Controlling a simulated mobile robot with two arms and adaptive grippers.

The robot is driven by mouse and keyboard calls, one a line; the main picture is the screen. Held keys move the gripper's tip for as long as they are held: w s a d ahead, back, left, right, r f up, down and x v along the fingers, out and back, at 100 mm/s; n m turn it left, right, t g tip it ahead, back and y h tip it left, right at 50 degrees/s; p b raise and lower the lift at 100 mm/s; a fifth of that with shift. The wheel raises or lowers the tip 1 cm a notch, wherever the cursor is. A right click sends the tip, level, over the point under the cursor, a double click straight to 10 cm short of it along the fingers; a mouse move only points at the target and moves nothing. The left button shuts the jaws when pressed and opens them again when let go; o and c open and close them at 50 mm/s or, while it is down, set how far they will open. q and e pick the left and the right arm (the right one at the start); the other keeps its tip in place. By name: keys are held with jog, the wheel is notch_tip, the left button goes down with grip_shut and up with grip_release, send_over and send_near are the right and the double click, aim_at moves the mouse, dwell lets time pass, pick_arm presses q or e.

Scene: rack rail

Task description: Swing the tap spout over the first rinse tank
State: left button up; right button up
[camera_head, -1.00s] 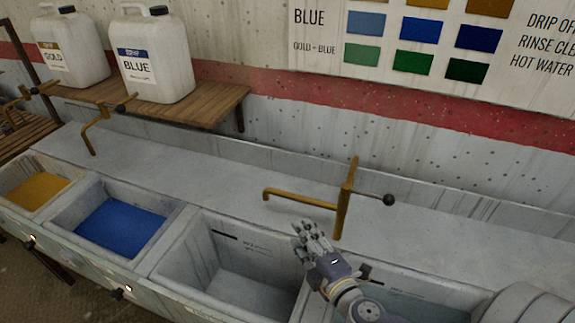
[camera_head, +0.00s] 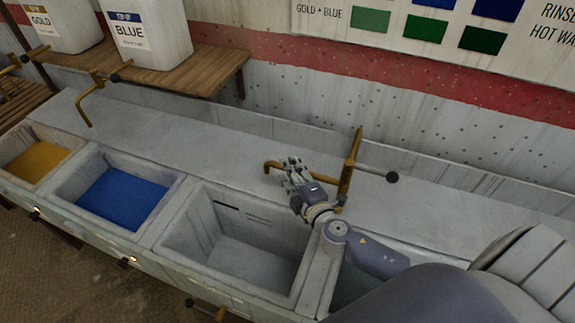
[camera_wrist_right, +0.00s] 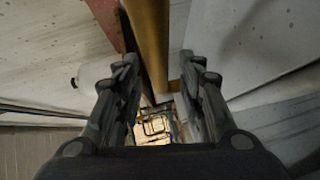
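The brass tap (camera_head: 350,168) stands on the ledge behind the tanks, with a dark ball-ended lever to the right. Its spout (camera_head: 271,165) points left, its tip above the ledge behind the grey tank (camera_head: 235,255). My right gripper (camera_head: 290,168) is beside the spout and covers its middle. In the right wrist view, my right gripper (camera_wrist_right: 159,75) has its fingers apart, with a brass tube (camera_wrist_right: 150,40) ahead between them. I cannot tell whether they touch. My left gripper is out of view.
A blue-filled tank (camera_head: 122,200) and a gold-filled tank (camera_head: 40,160) lie to the left. Another tank (camera_head: 350,285) is mostly hidden under my right arm. A second brass tap (camera_head: 90,95) stands at the left, near the jugs (camera_head: 150,45) on a wooden shelf.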

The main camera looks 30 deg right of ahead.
jog(key=shift+w, duration=0.75)
jog(key=shift+w+f, duration=0.15)
grip_shut()
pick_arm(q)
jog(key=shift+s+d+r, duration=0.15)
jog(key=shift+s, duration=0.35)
